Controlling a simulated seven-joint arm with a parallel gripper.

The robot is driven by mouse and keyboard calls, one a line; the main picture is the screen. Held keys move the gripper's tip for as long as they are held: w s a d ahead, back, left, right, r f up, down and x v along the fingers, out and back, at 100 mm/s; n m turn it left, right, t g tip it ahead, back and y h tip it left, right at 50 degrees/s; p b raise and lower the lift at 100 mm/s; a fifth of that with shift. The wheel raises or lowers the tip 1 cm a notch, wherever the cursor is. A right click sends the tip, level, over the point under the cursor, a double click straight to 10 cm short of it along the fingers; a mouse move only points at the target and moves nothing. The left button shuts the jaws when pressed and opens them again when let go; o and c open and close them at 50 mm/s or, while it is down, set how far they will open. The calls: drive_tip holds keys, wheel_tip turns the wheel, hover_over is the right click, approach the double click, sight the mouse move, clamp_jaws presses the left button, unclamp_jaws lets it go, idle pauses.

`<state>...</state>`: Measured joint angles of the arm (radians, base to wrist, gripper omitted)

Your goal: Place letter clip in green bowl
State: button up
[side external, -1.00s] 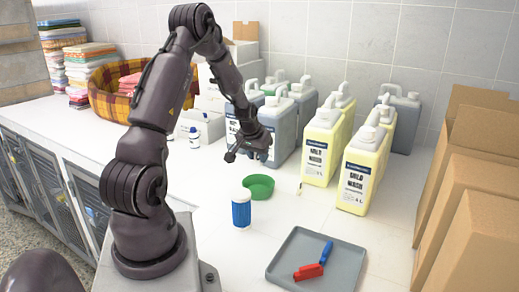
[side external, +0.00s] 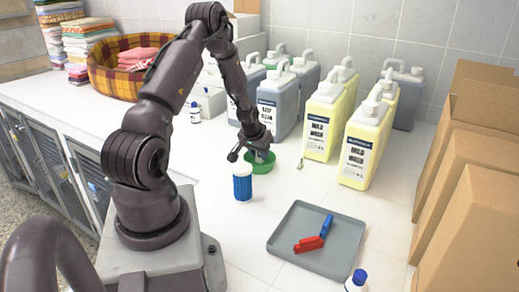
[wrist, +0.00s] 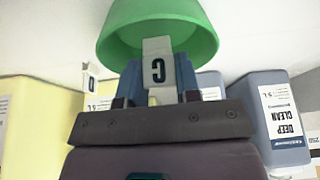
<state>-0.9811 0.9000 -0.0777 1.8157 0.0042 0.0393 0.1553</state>
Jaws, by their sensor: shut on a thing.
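My gripper (side external: 254,153) is over the green bowl (side external: 262,168) in the side view, low at its rim. In the wrist view, my gripper (wrist: 158,82) is shut on a pale letter clip (wrist: 158,52) with a dark letter that looks like a C or G. The clip overlaps the bowl (wrist: 203,40) in that view. I cannot tell whether it touches the bowl. The clip is too small to make out in the side view.
A second small lettered clip (wrist: 89,79) stands right of the bowl in the side view. A blue jar (side external: 242,185) stands just in front of the bowl. Yellow jugs (side external: 322,128) and grey jugs (side external: 276,105) stand behind. A grey tray (side external: 345,262) holds red and blue items.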

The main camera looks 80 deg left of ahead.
drive_tip(key=o, duration=1)
drive_tip(key=shift+c, duration=0.2)
drive_tip(key=shift+r, duration=0.1)
wheel_tip(320, 180, up, 7)
drive_tip(key=shift+f, duration=0.1)
